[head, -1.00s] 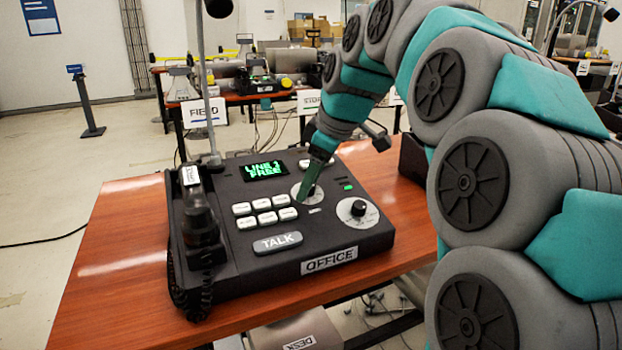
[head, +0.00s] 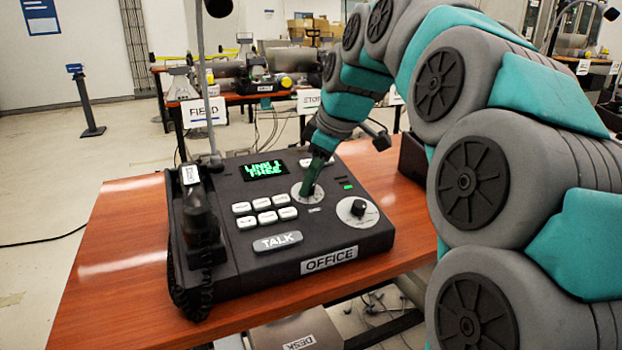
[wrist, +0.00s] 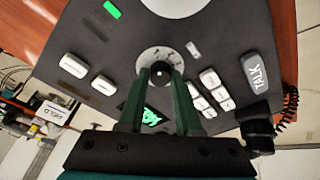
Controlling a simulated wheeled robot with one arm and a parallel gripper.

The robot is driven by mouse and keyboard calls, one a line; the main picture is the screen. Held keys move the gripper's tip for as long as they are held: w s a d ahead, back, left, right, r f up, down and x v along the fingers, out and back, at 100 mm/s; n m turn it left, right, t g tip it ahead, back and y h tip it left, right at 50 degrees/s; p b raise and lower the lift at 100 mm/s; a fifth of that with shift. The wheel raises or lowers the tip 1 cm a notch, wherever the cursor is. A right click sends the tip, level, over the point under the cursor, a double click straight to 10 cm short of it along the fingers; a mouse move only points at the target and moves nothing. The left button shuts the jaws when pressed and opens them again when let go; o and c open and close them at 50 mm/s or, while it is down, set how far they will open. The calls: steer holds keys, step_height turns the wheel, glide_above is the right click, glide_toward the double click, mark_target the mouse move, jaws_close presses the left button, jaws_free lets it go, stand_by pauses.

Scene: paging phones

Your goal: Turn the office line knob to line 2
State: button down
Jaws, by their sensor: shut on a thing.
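The office phone (head: 330,235) is a dark console on a wooden table, with an "OFFICE" label on its front edge. Its line knob, the upper one on a pale round dial (head: 297,190), is mostly hidden by my fingers in the head view. In the wrist view the dark knob (wrist: 160,71) sits between my fingertips on the dial. My gripper (head: 305,194) comes down from above and is shut on the knob; it also shows in the wrist view (wrist: 161,79).
A second knob (head: 358,208) sits lower right on the console. White buttons (head: 264,204) and a TALK bar (head: 277,241) lie left of my gripper. A handset (head: 202,220) with a coiled cord stands at the left edge. The table's left side (head: 110,270) is bare.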

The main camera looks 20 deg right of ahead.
steer(key=m+b, duration=0.1)
steer(key=m, duration=0.1)
steer(key=shift+m, duration=0.4)
steer(key=m+t+h, duration=0.1)
steer(key=m, duration=0.3)
steer(key=shift+s+a+m+b, duration=0.1)
steer(key=shift+m+b, duration=0.25)
steer(key=shift+m, duration=0.35)
steer(key=c, duration=0.6)
jaws_free()
steer(key=shift+r, duration=0.1)
steer(key=shift+v, duration=3.8)
